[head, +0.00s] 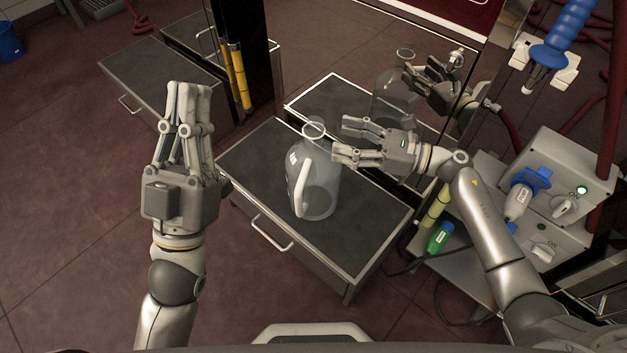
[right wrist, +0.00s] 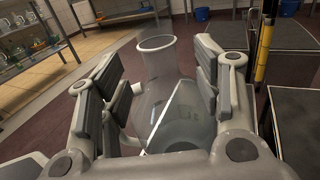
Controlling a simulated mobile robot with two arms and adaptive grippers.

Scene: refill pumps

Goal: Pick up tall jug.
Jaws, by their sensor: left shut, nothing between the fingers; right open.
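The tall jug (head: 318,196) is clear, with a round mouth, a white handle and a small white label. It stands upright on a dark-topped cabinet. My right gripper (head: 338,139) is open at the jug's upper right, level with its neck in the head view. In the right wrist view the jug (right wrist: 163,95) shows between the spread fingers of my right gripper (right wrist: 158,88); I cannot tell whether they touch it. My left gripper (head: 189,88) is shut and empty, upright to the left of the cabinet.
The cabinet (head: 352,248) has a front handle. A mirror-like panel behind it reflects the jug and right gripper. A grey control box (head: 565,190) with blue plugs and a green connector (head: 440,237) lie right. Another cabinet (head: 160,75) stands back left.

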